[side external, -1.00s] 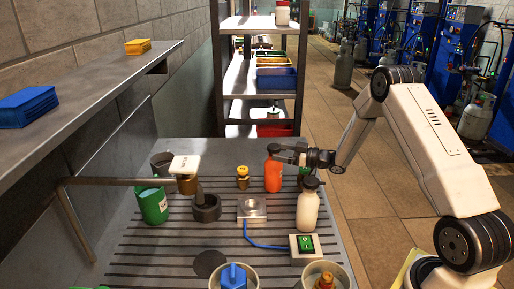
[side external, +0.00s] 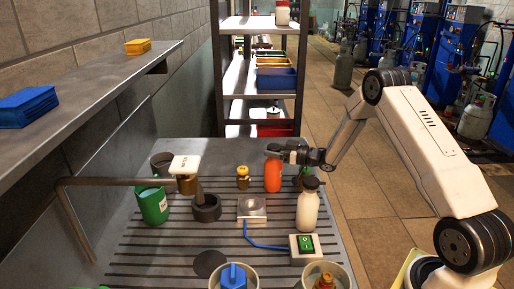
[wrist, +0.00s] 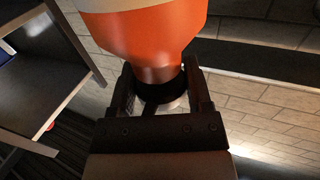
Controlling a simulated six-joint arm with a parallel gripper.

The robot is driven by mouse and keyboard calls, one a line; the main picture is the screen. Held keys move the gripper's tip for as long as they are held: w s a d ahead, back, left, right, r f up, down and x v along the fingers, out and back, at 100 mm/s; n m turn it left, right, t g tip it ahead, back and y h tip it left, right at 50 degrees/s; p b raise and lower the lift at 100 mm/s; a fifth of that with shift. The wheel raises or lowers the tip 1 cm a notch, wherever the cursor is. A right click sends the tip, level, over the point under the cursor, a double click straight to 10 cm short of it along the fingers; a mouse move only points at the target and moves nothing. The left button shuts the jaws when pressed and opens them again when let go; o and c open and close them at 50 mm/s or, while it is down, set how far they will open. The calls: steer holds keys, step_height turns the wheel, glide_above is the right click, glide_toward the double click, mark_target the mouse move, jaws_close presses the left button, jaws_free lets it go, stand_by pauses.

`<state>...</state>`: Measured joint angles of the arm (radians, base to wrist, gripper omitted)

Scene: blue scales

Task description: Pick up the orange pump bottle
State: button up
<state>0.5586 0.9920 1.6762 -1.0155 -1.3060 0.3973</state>
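The orange pump bottle (side external: 272,176) stands upright on the slotted bench, right of the middle, in the side view. Its dark top is partly covered by my gripper (side external: 276,151), which reaches in from the right at neck height. In the wrist view the orange bottle (wrist: 150,35) fills the upper middle. Its black neck sits between the two dark fingers of my gripper (wrist: 160,85). The fingers look closed against both sides of the neck. I see no clear gap under the bottle's base in the side view.
A small yellow-brown bottle (side external: 243,178) stands to the left. A scale (side external: 252,208) and green switch box (side external: 304,248) are nearer.

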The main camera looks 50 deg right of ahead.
jaws_close()
steer(key=shift+r, duration=5.1)
